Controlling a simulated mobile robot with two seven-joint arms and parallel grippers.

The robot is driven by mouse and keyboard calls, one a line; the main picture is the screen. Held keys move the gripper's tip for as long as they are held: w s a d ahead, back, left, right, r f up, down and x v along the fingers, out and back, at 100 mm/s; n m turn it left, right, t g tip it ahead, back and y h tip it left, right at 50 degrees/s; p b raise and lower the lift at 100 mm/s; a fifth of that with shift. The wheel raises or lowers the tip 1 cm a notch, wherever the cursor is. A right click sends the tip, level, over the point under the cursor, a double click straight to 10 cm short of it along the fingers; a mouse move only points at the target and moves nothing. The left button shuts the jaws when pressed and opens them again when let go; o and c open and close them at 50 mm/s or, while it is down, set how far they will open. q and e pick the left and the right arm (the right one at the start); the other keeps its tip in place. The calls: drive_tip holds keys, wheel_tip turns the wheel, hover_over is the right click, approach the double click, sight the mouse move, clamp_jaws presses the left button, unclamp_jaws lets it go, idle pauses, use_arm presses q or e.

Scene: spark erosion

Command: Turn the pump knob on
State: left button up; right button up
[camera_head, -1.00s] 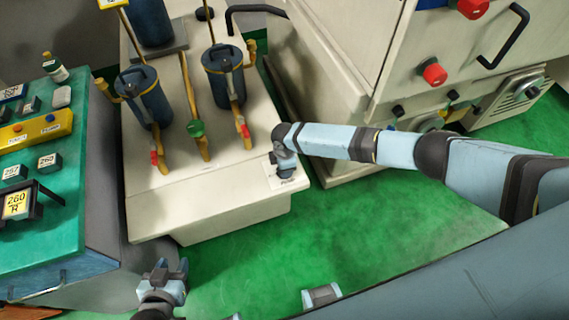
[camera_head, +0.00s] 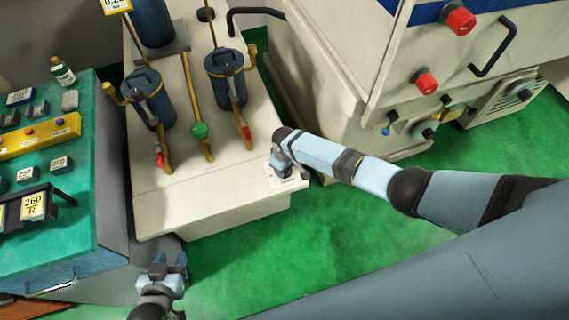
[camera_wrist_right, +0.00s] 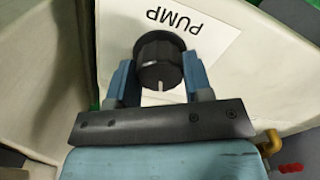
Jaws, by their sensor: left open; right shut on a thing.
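In the head view, my right gripper (camera_head: 283,165) is at the front right corner of the cream pump unit (camera_head: 215,200) and hides the knob; part of the label shows beneath. My left gripper (camera_head: 168,268) is open and empty, low in front of the unit.
A teal table (camera_head: 60,225) with blocks is at the left. A cream machine with red knobs (camera_head: 424,81) is at the right. Green floor (camera_head: 300,245) lies open in front.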

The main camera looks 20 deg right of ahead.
drive_tip(key=shift+m+p, duration=0.7)
drive_tip(key=shift+m, duration=1.3)
drive_tip(key=o, duration=0.9)
drive_tip(key=shift+r, duration=0.1)
drive_tip(key=shift+r, duration=0.25)
wheel_tip(320, 180, up, 13)
drive_tip(key=shift+r+p, duration=0.1)
drive_tip(key=shift+p, duration=0.4)
